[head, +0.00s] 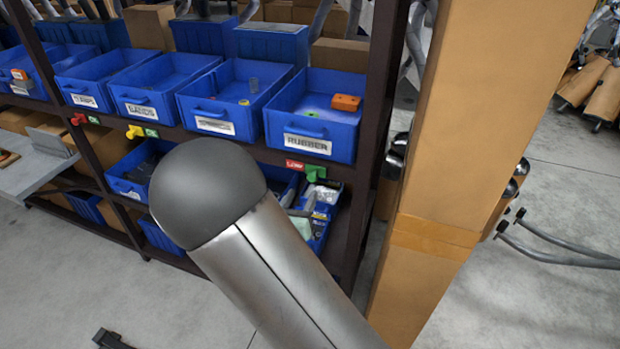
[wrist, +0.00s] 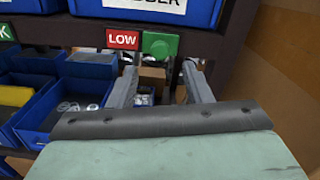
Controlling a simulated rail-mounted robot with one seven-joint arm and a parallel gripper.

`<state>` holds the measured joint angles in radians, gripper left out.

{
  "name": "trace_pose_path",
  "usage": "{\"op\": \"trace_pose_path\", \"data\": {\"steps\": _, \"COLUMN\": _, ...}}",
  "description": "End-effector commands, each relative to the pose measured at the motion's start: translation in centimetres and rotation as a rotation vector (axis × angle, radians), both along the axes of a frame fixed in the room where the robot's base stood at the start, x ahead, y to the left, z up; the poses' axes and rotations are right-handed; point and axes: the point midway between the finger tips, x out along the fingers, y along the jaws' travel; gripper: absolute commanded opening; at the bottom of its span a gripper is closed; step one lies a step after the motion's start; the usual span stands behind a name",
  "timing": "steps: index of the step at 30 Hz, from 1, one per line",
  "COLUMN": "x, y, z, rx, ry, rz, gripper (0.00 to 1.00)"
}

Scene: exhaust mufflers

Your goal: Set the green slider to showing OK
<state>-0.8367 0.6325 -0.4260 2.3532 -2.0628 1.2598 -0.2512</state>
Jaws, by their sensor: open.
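The green slider (head: 316,172) is on the shelf rail below the bin marked RUBBER. In the wrist view the green slider (wrist: 160,45) has a round knob and sits at the right of a red sign reading LOW (wrist: 123,39). The slider covers the part of the rail right of that sign, and no OK shows beside it. My gripper (wrist: 162,72) is open and empty, its two fingers apart just below the slider and pointing toward the shelf. I cannot tell whether either finger touches it. In the head view my arm hides most of the gripper.
A yellow slider (head: 135,131) and a red slider (head: 78,118) sit further left on the rail. The RUBBER bin (head: 318,128) is just above, and bins with loose parts (wrist: 78,92) are below. A cardboard-coloured post (head: 440,150) stands close on the right.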

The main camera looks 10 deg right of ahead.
Motion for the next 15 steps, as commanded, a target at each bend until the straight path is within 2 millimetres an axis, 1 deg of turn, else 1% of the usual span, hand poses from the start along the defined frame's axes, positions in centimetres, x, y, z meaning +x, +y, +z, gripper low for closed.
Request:
{"op": "trace_pose_path", "data": {"steps": 1, "x": 0.9, "y": -0.7, "z": 0.2, "rx": -0.001, "ry": 0.000, "rz": -0.004, "gripper": 0.45}}
{"op": "trace_pose_path", "data": {"steps": 3, "x": 2.2, "y": -1.5, "z": 0.2, "rx": -0.002, "ry": 0.001, "rz": -0.003, "gripper": 0.45}}
{"op": "trace_pose_path", "data": {"steps": 7, "x": 4.1, "y": -2.7, "z": 0.1, "rx": -0.001, "ry": 0.000, "rz": -0.003, "gripper": 0.45}}
{"op": "trace_pose_path", "data": {"steps": 11, "x": 5.4, "y": -3.4, "z": 0.1, "rx": 0.000, "ry": 0.000, "rz": -0.001, "gripper": 0.45}}
{"op": "trace_pose_path", "data": {"steps": 15, "x": 6.0, "y": -3.8, "z": 0.0, "rx": 0.000, "ry": 0.001, "rz": -0.001, "gripper": 0.45}}
